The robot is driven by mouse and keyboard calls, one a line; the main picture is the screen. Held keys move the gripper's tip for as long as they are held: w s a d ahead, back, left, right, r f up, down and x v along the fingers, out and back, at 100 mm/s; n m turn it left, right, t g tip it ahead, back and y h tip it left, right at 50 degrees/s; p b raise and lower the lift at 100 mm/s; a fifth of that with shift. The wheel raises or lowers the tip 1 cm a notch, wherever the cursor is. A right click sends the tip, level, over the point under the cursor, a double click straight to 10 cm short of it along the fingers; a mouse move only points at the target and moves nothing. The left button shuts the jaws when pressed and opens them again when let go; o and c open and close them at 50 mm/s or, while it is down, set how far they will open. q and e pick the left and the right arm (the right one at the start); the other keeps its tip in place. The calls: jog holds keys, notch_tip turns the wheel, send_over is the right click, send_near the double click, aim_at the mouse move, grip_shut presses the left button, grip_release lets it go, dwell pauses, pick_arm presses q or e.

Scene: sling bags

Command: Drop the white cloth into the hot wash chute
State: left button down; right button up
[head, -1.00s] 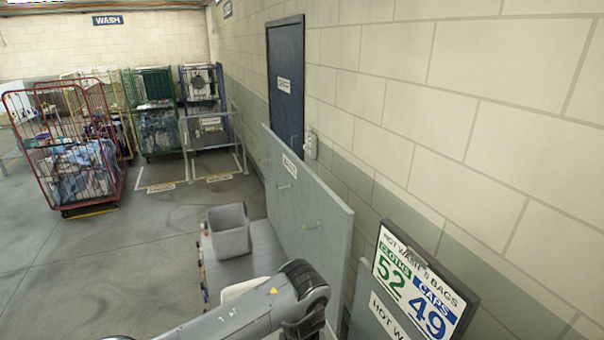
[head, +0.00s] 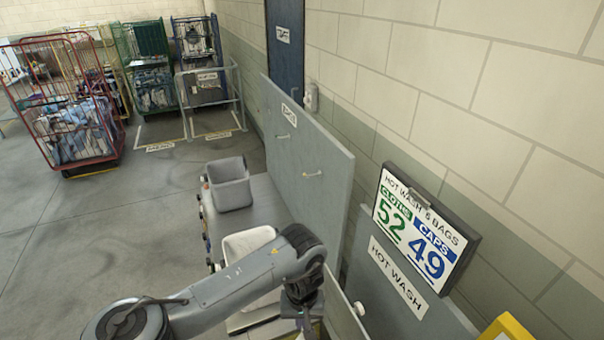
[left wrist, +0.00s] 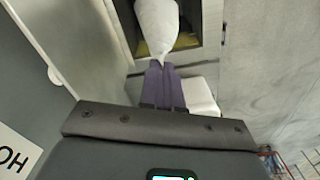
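The white cloth (left wrist: 157,22) hangs from the tips of my left gripper (left wrist: 161,67) in the left wrist view. The purple fingers are closed together on its narrow end. Behind the cloth is a dark, grey-rimmed opening (left wrist: 212,25) with a yellowish strip inside; I cannot tell for sure that it is the hot wash chute. In the head view, the HOT WASH label (head: 397,277) is on a grey panel at the right. My left forearm reaches toward that panel; its fingers and the cloth are hidden there. My right gripper is not in view.
A grey bin (head: 230,185) and a white bin (head: 248,240) stand left of the grey panel with hooks (head: 318,160). A count board (head: 425,228) hangs above the HOT WASH label. A yellow object (head: 507,328) shows at the lower right. Wire cages (head: 75,110) stand far left; open floor lies between.

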pick_arm(q)
notch_tip(320, 180, down, 23)
jog(key=b, duration=1.3)
jog(key=shift+r, duration=0.1)
jog(key=c, duration=1.3)
grip_release()
jog(key=shift+o, duration=0.5)
jog(key=o, duration=0.5)
jog(key=shift+o, duration=0.6)
